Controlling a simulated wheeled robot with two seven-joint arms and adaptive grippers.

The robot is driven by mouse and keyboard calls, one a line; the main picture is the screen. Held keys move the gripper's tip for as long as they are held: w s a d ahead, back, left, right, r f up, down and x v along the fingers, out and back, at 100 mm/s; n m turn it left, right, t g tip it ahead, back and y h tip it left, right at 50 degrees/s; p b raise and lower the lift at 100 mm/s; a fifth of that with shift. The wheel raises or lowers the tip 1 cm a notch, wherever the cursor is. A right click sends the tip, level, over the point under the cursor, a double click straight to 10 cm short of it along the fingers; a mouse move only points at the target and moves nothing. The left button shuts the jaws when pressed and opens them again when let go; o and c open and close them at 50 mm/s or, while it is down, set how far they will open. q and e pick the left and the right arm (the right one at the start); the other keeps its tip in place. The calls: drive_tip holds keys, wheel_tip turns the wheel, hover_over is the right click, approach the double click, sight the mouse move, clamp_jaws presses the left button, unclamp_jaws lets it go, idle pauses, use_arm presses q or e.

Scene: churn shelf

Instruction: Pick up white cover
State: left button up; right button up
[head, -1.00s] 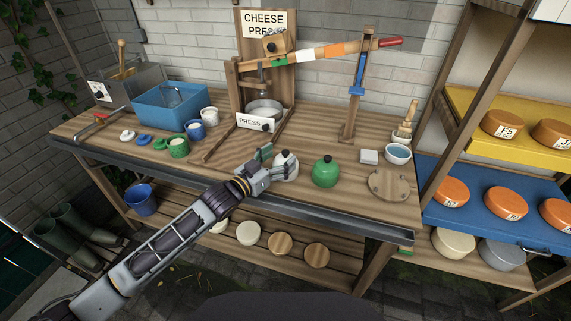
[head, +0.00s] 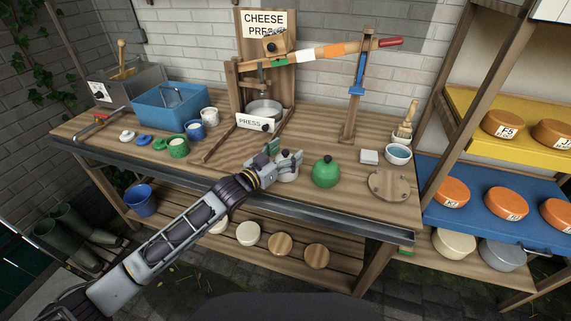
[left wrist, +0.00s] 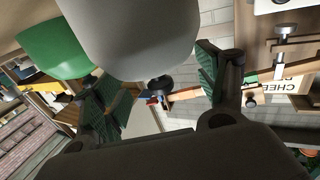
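The white cover (head: 288,176) is a rounded dome with a dark knob on top, standing near the front edge of the wooden bench, left of a green dome cover (head: 326,172). My left gripper (head: 284,154) is at its top and hides part of it. In the left wrist view the white cover (left wrist: 130,35) looks large and greyish. Its dark knob lies between the spread fingers of my left gripper (left wrist: 160,80), with gaps on both sides. The green cover (left wrist: 55,47) is beside it there. My right gripper is not in view.
A cheese press (head: 265,110) with a long striped lever stands behind. Small cups, lids and a blue tub (head: 170,106) stand at the left.

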use_arm(q)
drive_tip(key=shift+s, duration=0.1)
drive_tip(key=c, duration=1.2)
drive_tip(key=shift+f, duration=0.15)
drive_tip(key=shift+c, duration=1.2)
drive_tip(key=shift+f, duration=0.15)
clamp_jaws()
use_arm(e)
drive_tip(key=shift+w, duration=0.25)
use_arm(q)
drive_tip(key=shift+s+f, duration=0.1)
drive_tip(key=shift+f, duration=0.05)
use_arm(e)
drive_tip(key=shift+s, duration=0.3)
use_arm(q)
drive_tip(key=shift+r, duration=0.65)
drive_tip(key=r, duration=0.4)
drive_tip(key=r+p, duration=0.1)
drive_tip(key=r, duration=0.3)
drive_tip(key=shift+w+r, duration=0.2)
drive_tip(key=shift+r, duration=0.55)
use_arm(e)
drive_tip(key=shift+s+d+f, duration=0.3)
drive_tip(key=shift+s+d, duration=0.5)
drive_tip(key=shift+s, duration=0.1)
